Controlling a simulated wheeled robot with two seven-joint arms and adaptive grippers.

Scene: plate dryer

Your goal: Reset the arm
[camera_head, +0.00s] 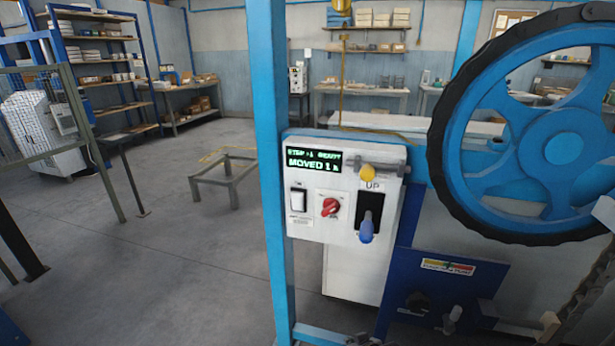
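A white control box (305,220) is fixed to a blue upright post. A lever arm with a blue handle (366,232) hangs down in a black slot below the label "UP". Above it is a yellow knob (367,173). A red rotary switch (330,207) and a white rocker switch (298,199) sit to the left. The green-lit display (313,160) appears to read "STEP:1 READY" and "MOVED 1", with a last character that is unclear. I cannot make out either of my grippers in this view.
A large blue wheel (565,140) with a black rim fills the upper right. The blue post (270,120) stands left of the box. A dark blue panel (455,280) with a coloured label is below right. A low metal frame (225,180) stands on open floor at left.

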